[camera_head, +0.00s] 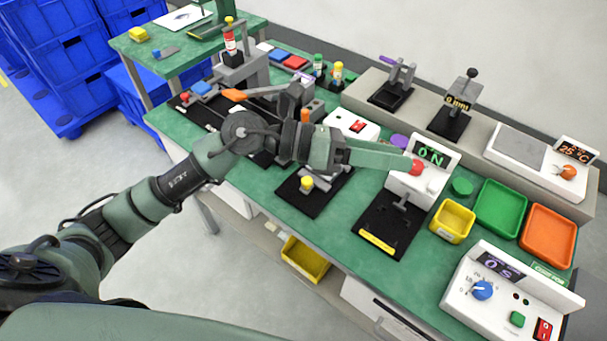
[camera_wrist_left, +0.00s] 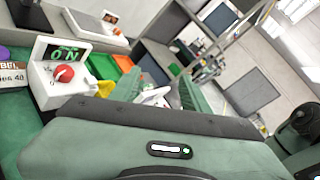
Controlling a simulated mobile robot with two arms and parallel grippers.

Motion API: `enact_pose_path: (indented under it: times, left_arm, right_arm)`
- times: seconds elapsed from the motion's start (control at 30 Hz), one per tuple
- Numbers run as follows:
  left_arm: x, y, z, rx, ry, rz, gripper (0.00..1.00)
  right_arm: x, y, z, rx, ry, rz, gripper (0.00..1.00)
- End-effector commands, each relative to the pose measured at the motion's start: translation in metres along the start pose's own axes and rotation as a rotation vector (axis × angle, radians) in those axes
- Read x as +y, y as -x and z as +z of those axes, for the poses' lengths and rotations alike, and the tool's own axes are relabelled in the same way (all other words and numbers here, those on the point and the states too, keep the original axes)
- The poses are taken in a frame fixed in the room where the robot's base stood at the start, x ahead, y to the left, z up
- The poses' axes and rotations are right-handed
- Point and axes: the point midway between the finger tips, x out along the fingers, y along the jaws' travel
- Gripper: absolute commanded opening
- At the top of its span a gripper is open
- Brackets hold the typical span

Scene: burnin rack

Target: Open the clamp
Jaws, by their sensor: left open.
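My left gripper (camera_head: 408,160) reaches across the middle of the bench with its green fingers apart and nothing visible between them. The fingers also show in the wrist view (camera_wrist_left: 160,92). In the head view their tips overlap the red knob (camera_head: 416,168) of the white tester reading 0 N (camera_head: 431,155); I cannot tell if they touch. In the wrist view that red knob (camera_wrist_left: 64,73) is left of the fingers. A fixture with a yellow knob (camera_head: 307,184) on a black base (camera_head: 307,202), possibly the clamp, stands below my wrist and is partly hidden by it. My right gripper is out of view.
Yellow (camera_head: 452,222), green (camera_head: 500,208) and orange (camera_head: 548,236) trays lie to the right. A white control box (camera_head: 508,292) stands at the front right. Fixtures and a scale (camera_head: 527,150) line the raised back shelf (camera_head: 425,112). A black tester base (camera_head: 385,222) lies near the front edge.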

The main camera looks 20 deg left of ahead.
Motion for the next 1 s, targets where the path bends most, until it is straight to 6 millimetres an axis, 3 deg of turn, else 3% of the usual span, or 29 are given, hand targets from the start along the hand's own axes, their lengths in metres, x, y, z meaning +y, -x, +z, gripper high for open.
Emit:
enact_pose_path:
  times: [0.1, 0.2, 0.3, 0.4, 0.47, 0.57, 1.0]
  left_arm:
    - [0.049, 0.03, -0.04, 0.354, -0.206, 0.146, 0.47]
    - [0.089, 0.073, -0.059, 0.61, -0.306, 0.276, 0.47]
    - [0.118, 0.117, -0.066, 0.799, -0.352, 0.387, 0.47]
    - [0.134, 0.148, -0.067, 0.915, -0.368, 0.459, 0.47]
    - [0.138, 0.158, -0.067, 0.953, -0.37, 0.483, 0.47]
    - [0.143, 0.162, -0.071, 0.977, -0.368, 0.495, 0.47]
    - [0.177, 0.131, -0.115, 0.974, -0.367, 0.491, 0.47]
  right_arm:
    - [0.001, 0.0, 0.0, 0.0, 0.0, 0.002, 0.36]
    - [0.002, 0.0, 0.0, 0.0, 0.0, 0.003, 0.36]
    - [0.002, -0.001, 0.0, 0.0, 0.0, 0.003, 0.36]
    - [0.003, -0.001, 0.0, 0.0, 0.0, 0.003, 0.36]
    - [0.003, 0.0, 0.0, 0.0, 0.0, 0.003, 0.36]
    - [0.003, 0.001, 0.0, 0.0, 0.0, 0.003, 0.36]
    - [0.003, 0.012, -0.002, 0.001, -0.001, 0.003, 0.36]
